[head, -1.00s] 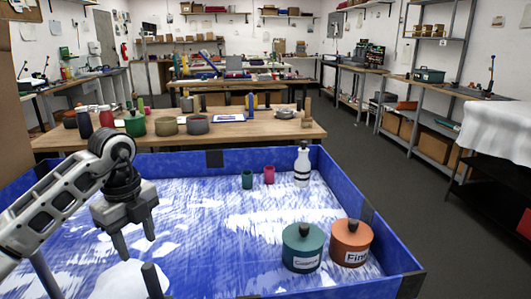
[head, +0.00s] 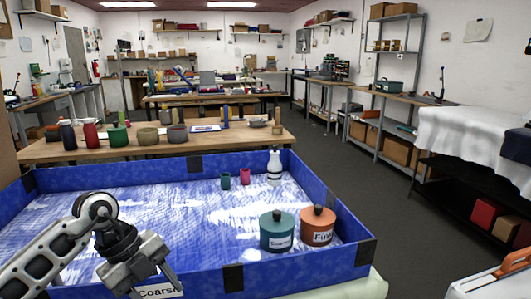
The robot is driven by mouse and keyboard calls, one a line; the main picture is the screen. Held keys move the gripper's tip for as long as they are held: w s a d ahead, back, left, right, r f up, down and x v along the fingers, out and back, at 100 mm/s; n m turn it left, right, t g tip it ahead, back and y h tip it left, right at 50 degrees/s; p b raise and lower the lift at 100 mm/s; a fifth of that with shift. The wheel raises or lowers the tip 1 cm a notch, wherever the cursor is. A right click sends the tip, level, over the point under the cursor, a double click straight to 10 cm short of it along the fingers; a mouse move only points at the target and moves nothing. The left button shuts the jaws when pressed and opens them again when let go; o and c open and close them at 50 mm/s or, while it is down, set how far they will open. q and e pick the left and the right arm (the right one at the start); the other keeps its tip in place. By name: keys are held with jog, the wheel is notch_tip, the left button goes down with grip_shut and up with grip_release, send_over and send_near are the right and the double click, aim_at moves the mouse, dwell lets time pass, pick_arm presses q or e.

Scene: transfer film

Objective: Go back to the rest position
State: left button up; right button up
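My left gripper (head: 152,289) is low at the left, by the front wall of the blue tray (head: 290,273). Its fingers look apart with nothing between them; their tips are near the bottom edge of the picture. A green lidded pot labelled "Coarse" (head: 276,232) and an orange lidded pot labelled "Fine" (head: 317,227) stand upright in the tray's front right, apart from the gripper. My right gripper is not in view.
A white bottle (head: 274,168), a small green cup (head: 225,180) and a small pink cup (head: 245,176) stand at the tray's back. A "Coarse" label (head: 160,291) shows at the front wall. Behind is a wooden table (head: 230,144) with several pots.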

pick_arm(q)
jog(key=s+d+r+n+t+h, duration=0.1)
jog(key=s+d+r+t+h, duration=0.15)
jog(key=d+h, duration=0.5)
jog(key=s+d+r+n+t+h, duration=0.1)
jog(key=s+d+t+h, duration=0.15)
jog(key=d+h, duration=0.55)
jog(key=a+f+n+t+y, duration=0.8)
jog(key=n+t+y, duration=0.4)
jog(key=n, duration=0.5)
jog(key=s+a+f+n+g+y, duration=0.2)
jog(key=s+f+n+g+y, duration=0.2)
jog(key=s+f, duration=0.8)
notch_tip(320, 180, down, 3)
jog(key=g+y, duration=0.1)
jog(key=g, duration=0.1)
jog(key=shift+a+f+n+g, duration=0.2)
jog(key=shift+a+n+g, duration=0.1)
jog(key=shift+a, duration=0.05)
